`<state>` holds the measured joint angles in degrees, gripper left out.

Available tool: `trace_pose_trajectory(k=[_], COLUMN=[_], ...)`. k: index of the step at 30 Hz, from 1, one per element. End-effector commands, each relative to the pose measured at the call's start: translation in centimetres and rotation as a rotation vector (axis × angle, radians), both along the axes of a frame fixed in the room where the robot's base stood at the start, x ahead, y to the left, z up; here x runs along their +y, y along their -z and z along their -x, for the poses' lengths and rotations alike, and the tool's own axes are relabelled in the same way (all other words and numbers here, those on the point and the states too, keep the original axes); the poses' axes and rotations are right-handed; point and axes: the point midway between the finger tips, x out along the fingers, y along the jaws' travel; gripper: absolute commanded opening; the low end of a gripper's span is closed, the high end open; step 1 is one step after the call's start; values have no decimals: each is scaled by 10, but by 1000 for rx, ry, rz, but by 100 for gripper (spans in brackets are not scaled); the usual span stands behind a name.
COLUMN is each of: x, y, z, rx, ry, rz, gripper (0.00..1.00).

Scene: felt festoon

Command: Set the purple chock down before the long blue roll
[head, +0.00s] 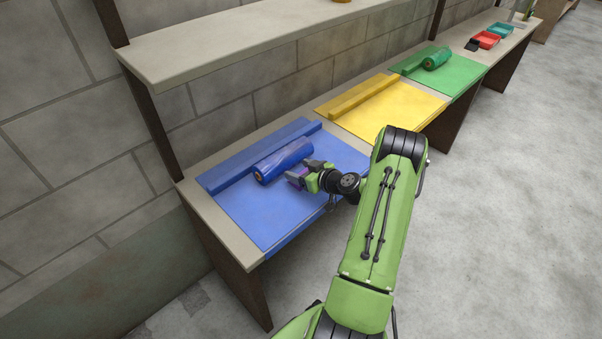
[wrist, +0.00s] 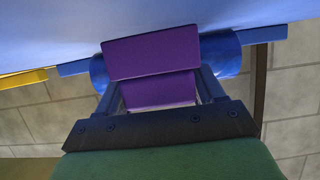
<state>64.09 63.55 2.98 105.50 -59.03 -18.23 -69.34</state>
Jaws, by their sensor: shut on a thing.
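The long blue roll (head: 283,160) lies on the blue mat (head: 260,215), in front of a blue raised bar (head: 260,153) along the mat's back. My gripper (head: 305,175) is at the near side of the roll, low over the mat near the roll's right end. It is shut on the purple chock (head: 296,181), mostly hidden by the fingers in the head view. In the wrist view the purple chock (wrist: 150,52) sits between the two fingers, with the blue roll (wrist: 222,55) just beyond it. I cannot tell whether the chock touches the mat or the roll.
A yellow mat with a yellow bar (head: 361,95) and a green mat with a green roll (head: 437,59) lie farther along the bench. Red (head: 486,40) and teal (head: 500,29) trays stand at the far end. A shelf (head: 220,45) overhangs the back. The blue mat's front left is clear.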

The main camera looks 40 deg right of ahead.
Motion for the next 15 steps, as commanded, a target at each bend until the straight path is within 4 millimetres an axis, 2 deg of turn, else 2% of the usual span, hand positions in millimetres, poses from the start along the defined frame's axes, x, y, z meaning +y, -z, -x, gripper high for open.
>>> trace_pose_trajectory(k=[9,10,14,15], x=[0,0,0,0], y=[2,2,1,1], z=[0,0,0,0], rx=[0,1,1,1], ry=[-1,-1,-1,-1], rz=[2,2,2,2], gripper=[34,72,92,93])
